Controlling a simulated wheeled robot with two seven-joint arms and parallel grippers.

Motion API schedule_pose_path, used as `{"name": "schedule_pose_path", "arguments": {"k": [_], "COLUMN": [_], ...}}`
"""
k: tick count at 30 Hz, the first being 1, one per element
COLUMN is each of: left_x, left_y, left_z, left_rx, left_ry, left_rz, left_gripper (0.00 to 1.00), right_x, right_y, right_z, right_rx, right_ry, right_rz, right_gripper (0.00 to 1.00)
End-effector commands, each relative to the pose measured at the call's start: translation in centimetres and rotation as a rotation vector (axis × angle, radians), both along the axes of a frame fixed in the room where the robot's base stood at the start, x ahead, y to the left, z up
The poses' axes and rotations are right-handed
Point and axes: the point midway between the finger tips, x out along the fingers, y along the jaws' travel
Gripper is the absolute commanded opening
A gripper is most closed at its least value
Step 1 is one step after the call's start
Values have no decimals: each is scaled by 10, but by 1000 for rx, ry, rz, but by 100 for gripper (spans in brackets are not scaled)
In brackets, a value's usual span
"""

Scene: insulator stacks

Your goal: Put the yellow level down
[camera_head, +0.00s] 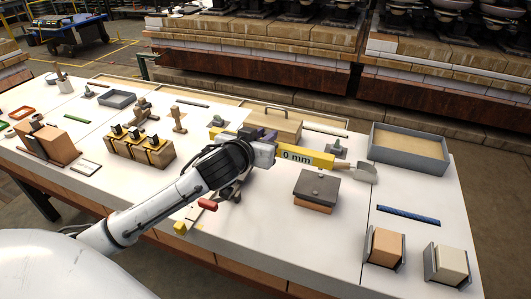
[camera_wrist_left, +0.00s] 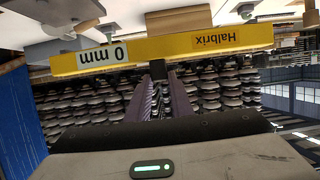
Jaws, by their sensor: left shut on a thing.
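The yellow level (camera_head: 308,156) is a long bar with a white label reading "0 mm". It shows in the head view right of the middle of the table. My left gripper (camera_head: 265,151) is shut on the level near its middle and hides part of it. In the left wrist view the level (camera_wrist_left: 150,46) lies crosswise at the fingertips of the left gripper (camera_wrist_left: 163,72), with "Halbrix" and "0 mm" upside down. I cannot tell if the level touches the table (camera_head: 405,244). My right gripper is not in view.
A wooden box with a handle (camera_head: 274,126) stands behind the level. A scoop (camera_head: 362,172) lies at its right end, and a brown block with a grey lid (camera_head: 316,190) stands in front. A grey tray (camera_head: 410,157) is at the back right. The table's front middle is fairly clear.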

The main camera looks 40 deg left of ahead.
Motion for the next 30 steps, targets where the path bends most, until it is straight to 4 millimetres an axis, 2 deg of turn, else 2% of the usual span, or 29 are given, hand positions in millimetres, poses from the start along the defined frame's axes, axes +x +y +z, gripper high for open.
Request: {"name": "schedule_pose_path", "arguments": {"k": [5,12,20,30], "left_x": [0,0,0,0], "left_y": [0,0,-1,0], "left_z": [-12,-43,-43,-53], "left_rx": [1,1,0,-1], "left_ry": [-4,-4,-5,-5], "left_rz": [0,0,-1,0], "left_gripper": [0,0,0,0], "right_x": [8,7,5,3], "right_y": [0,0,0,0], "right_z": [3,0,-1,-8], "right_rx": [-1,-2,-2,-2], "right_ry": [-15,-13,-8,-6], "right_rz": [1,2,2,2], "right_gripper": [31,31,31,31]}}
